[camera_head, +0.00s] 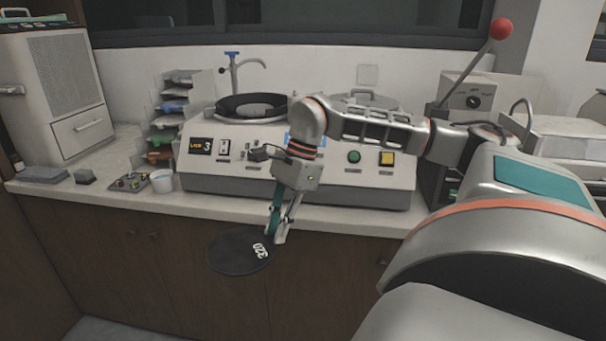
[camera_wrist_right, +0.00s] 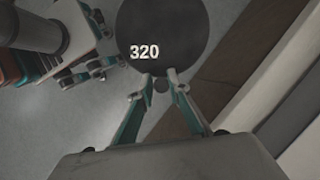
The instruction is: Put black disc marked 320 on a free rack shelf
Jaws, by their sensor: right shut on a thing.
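The black disc marked 320 (camera_head: 237,251) hangs in front of the cabinet doors, below the counter edge, in the head view. My right gripper (camera_head: 278,237) is shut on its edge. In the right wrist view the disc (camera_wrist_right: 165,25) lies beyond the fingertips of my right gripper (camera_wrist_right: 161,76), its white number readable. A small dark round part sits between the fingers. The rack (camera_head: 170,115) stands on the counter, left of the press, with coloured items on several shelves; which shelves are free is hard to tell. Parts resembling my left gripper (camera_wrist_right: 98,50) show in the right wrist view, their opening unclear.
The white press console (camera_head: 300,170) with a round dark pan (camera_head: 252,106) fills the middle of the counter. A white cup (camera_head: 162,181), a small button box (camera_head: 130,183) and grey blocks lie left, before the rack. A red-knobbed lever (camera_head: 501,29) rises at right.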

